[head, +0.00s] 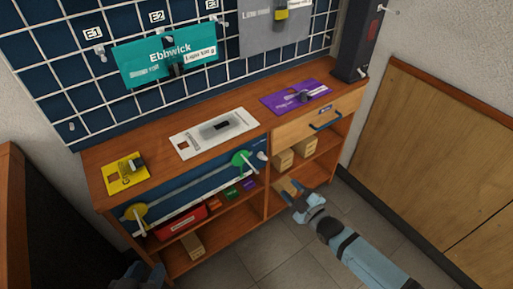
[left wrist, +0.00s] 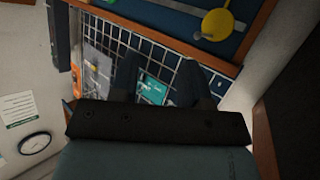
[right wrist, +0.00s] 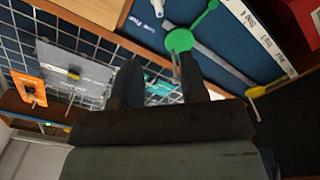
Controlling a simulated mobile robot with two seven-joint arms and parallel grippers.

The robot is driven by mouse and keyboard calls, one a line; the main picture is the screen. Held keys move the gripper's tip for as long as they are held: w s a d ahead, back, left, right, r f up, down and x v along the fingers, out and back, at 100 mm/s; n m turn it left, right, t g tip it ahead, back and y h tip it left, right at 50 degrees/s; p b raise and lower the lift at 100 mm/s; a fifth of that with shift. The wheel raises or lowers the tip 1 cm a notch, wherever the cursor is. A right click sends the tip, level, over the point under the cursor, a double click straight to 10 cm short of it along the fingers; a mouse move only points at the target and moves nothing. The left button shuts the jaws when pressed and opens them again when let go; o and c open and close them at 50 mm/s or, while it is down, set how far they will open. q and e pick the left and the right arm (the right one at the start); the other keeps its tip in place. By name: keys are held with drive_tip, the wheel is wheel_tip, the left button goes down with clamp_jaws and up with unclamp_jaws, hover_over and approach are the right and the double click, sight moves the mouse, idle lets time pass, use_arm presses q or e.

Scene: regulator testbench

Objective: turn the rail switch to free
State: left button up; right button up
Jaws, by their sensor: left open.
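A dark blue front panel (head: 188,190) carries a grey rail with a yellow disc (head: 135,212) at its left end and a green disc (head: 240,158) at its right end. Each has a pale lever beside it. I cannot tell which part is the rail switch or its setting. The green disc (right wrist: 179,41) shows beyond my right fingers, apart from them. The yellow disc (left wrist: 218,21) shows at the top of the left wrist view. My left gripper (head: 140,272) is open and empty at the bottom edge. My right gripper (head: 291,190) is open and empty, right of and below the green disc.
The wooden bench (head: 105,150) bears a yellow plate (head: 118,183), a white plate (head: 185,147) and a purple plate (head: 275,101). Shelves below hold a red box (head: 182,221) and wooden blocks (head: 193,246). A wire grid (head: 50,70) stands behind. The tiled floor (head: 240,250) in front is clear.

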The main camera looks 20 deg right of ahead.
sight(264, 159)
drive_tip(key=b+x, duration=0.1)
drive_tip(key=x, duration=0.5)
drive_tip(key=b+x, duration=0.2)
drive_tip(key=x, duration=0.4)
drive_tip(key=shift+w+f, duration=0.2)
drive_tip(key=shift+w, duration=0.25)
use_arm(q)
wheel_tip(264, 159, up, 6)
drive_tip(key=w+d+t+h, duration=0.1)
drive_tip(key=d+t+h, duration=0.1)
drive_tip(key=d+t, duration=0.1)
drive_tip(key=shift+w, duration=0.4)
use_arm(e)
drive_tip(key=shift+x, duration=0.8)
use_arm(q)
drive_tip(key=shift+a, duration=0.1)
use_arm(e)
drive_tip(key=shift+d, duration=0.1)
drive_tip(key=shift+c, duration=0.2)
clamp_jaws()
